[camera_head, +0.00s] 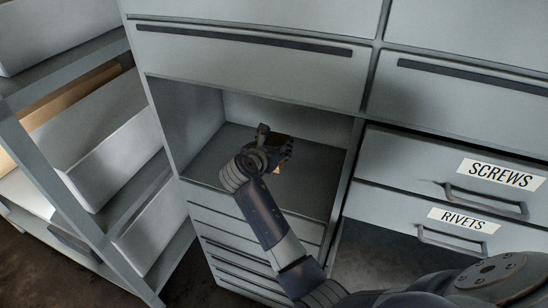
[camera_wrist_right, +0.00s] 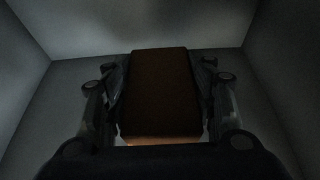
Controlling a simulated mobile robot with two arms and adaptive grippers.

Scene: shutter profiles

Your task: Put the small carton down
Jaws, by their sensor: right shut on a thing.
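The small carton is a brown box held in my right gripper; it fills the middle of the right wrist view as the carton (camera_wrist_right: 165,92), with a finger on each side. In the head view only a bit of the carton (camera_head: 277,170) shows past the gripper. My right gripper (camera_head: 280,150) is inside an open grey cabinet compartment (camera_head: 205,163), shut on the carton. Most of the carton is hidden by the gripper in the head view. I cannot tell whether its underside touches the compartment floor. My left gripper is not in view.
Closed drawers lie above and below the compartment. To the right are drawers labelled SCREWS (camera_head: 500,174) and RIVETS (camera_head: 462,219). A shelf rack with grey bins (camera_head: 100,135) stands at the left. The compartment floor around the gripper looks clear.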

